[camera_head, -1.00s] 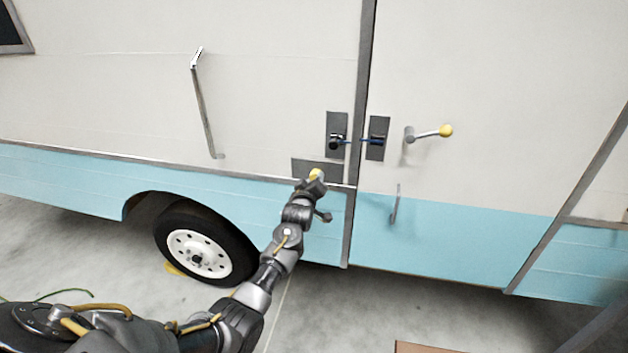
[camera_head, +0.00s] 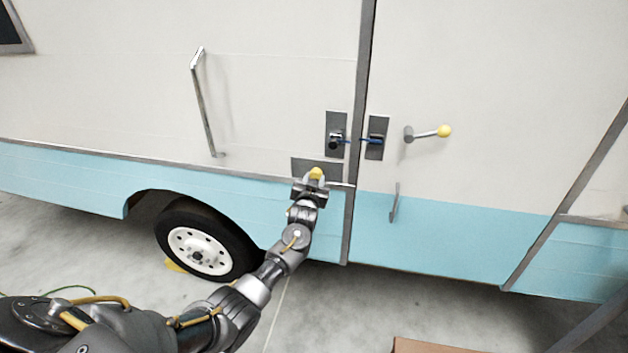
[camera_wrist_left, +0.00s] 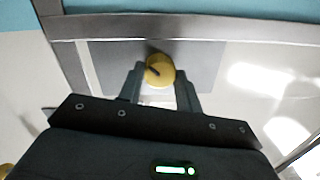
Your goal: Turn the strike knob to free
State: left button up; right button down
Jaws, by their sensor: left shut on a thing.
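The strike knob (camera_head: 316,173) is a small yellow knob on a dark grey plate (camera_head: 300,164), low on the camper wall just left of the door seam. My left gripper (camera_head: 311,184) reaches it from below. In the left wrist view the knob (camera_wrist_left: 159,71) sits between the two fingertips of the left gripper (camera_wrist_left: 157,80), which is shut on it. A dark mark line crosses the knob's yellow face. My right gripper is not in view.
A lever with a yellow ball (camera_head: 444,131) sticks out from the door at right. Two dark plates with a blue-marked latch (camera_head: 375,138) span the seam above the knob. A long grab handle (camera_head: 203,105) is at left, a small handle (camera_head: 394,203) lower right. A wheel (camera_head: 205,245) stands below left.

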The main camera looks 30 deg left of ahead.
pick_arm(q)
jog(key=shift+m, duration=1.2)
jog(key=o, duration=1)
jog(key=b+v, duration=0.1)
jog(key=v, duration=1)
jog(key=shift+w, duration=0.1)
